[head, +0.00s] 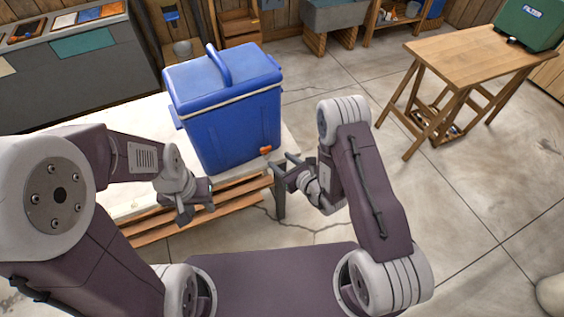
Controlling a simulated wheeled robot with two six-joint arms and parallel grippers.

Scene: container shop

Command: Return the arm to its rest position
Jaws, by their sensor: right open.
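My left arm comes in from the left, and its gripper (196,208) hangs over the front edge of the white-topped bench, left of and below the cooler. It appears to hold nothing, but its finger gap is not clear. My right gripper (280,167) is open and empty. It points left, close to the lower right corner of the blue cooler (226,128). I cannot tell whether it touches the cooler. The cooler stands upright on the bench with its lid shut and its handle raised. An orange-red spout (266,150) sits low on its front.
The white-topped bench (128,117) has wooden slats below. A wooden folding table (470,58) at the right carries a green filter box (531,24). A grey counter (75,85) with bins stands at the back left. A grey sink (335,15) is at the back. The floor between is clear.

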